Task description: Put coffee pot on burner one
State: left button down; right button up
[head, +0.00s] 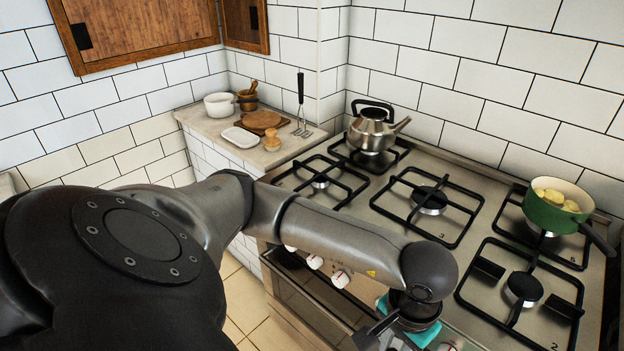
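A steel kettle-like pot (372,130) with a black handle and a spout to the right stands upright on the rear left burner (345,160). The front left burner (320,182) is bare. My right gripper is not in view.
A green pot (556,207) with potatoes sits on the rear right burner. The middle burner (430,205) and the front right burner (524,290) are bare.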

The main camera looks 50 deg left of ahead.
aim_at(321, 174)
jog(key=j, duration=0.5)
jog(key=k+j+z, duration=0.1)
jog(key=j, duration=0.45)
jog(key=k+j, duration=0.1)
jog(key=j, duration=0.9)
jog(key=k+j+z, duration=0.1)
jog(key=j, duration=0.45)
